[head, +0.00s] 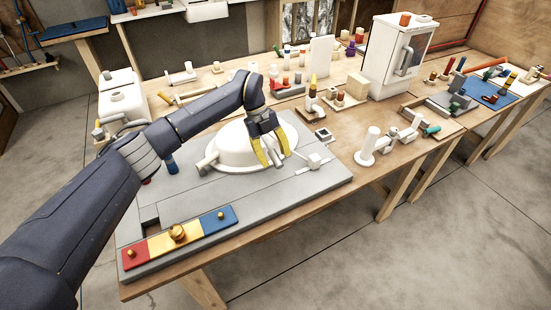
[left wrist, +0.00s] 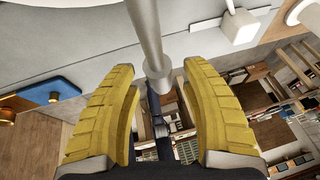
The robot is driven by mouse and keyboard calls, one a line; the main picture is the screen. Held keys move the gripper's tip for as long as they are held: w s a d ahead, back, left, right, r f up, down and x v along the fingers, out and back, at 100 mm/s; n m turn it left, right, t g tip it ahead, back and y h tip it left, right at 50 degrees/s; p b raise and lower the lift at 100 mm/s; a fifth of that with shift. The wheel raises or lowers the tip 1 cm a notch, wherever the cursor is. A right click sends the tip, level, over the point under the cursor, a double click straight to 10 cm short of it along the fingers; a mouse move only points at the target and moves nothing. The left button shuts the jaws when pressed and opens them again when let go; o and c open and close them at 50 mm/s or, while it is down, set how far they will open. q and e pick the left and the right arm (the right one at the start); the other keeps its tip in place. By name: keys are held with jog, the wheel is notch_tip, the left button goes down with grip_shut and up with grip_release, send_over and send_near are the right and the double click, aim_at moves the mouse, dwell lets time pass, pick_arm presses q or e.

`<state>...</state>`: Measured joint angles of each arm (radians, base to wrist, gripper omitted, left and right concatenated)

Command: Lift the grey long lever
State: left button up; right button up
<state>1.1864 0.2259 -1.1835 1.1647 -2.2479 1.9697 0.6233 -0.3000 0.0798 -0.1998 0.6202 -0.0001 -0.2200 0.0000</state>
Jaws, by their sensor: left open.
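The grey long lever (left wrist: 149,40) shows in the left wrist view as a smooth round bar running down from the top edge. Its thicker end lies between my two yellow fingers, with a gap on each side. My left gripper (head: 275,159) is open at the front right edge of the white round basin (head: 236,148) in the head view. There the fingers largely hide the lever. My right gripper is in neither view.
The basin sits on a grey board (head: 310,192). A small white block with a thin handle (head: 314,160) stands close right of the gripper. A red, yellow and blue panel (head: 208,227) lies at the front. White fixtures (head: 368,147) stand further right.

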pick_arm(q)
jog(key=shift+s+d+f, duration=0.1)
jog(key=shift+d+f, duration=0.05)
jog(key=shift+f, duration=0.25)
jog(key=shift+c, duration=0.6)
grip_shut()
